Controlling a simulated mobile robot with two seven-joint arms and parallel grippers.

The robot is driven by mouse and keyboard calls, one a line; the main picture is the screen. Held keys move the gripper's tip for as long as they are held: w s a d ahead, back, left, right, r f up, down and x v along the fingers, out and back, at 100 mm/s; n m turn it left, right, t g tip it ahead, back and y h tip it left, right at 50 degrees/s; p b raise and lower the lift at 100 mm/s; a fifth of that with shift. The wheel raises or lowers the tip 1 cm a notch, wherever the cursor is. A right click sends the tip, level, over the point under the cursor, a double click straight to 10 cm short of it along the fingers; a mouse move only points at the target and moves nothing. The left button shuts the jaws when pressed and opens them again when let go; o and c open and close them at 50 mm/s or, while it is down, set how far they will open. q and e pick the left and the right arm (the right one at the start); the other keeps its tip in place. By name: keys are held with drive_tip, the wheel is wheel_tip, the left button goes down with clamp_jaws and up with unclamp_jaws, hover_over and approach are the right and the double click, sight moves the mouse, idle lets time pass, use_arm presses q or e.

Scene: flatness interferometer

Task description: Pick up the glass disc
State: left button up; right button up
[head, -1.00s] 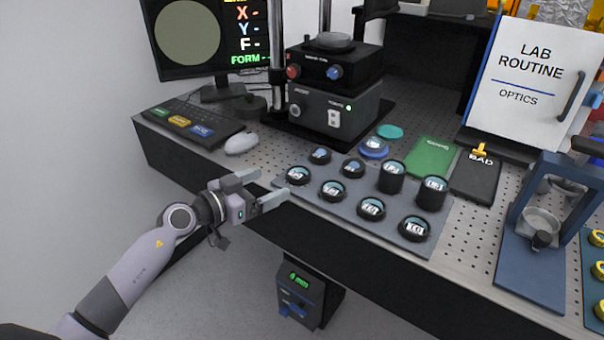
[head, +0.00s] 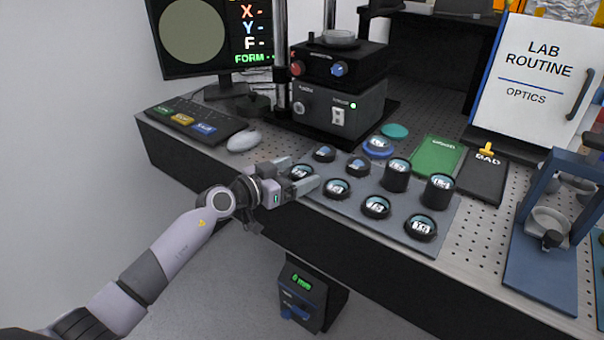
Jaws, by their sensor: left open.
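Several glass discs sit in round black holders on a grey tray (head: 327,209) on the bench. The disc (head: 301,171) at the tray's left end is nearest my left gripper (head: 303,172). The left gripper is open and empty. Its two fingers reach over the tray's left edge on either side of this disc, partly covering its holder; I cannot tell whether they touch it. Other discs include one in front (head: 337,187) and one in a taller holder (head: 397,166). Another disc rests on a blue ring (head: 378,146) behind the tray. My right gripper is not in view.
A box-shaped instrument (head: 338,104) stands behind the tray. A keyboard (head: 196,122) and mouse (head: 244,141) lie at the left. A green pad (head: 437,156), a black "BAD" pad (head: 482,175) and a blue frame (head: 546,215) are at the right.

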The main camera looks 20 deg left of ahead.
use_arm(q)
drive_tip(key=c, duration=1.2)
drive_tip(key=shift+r, duration=0.1)
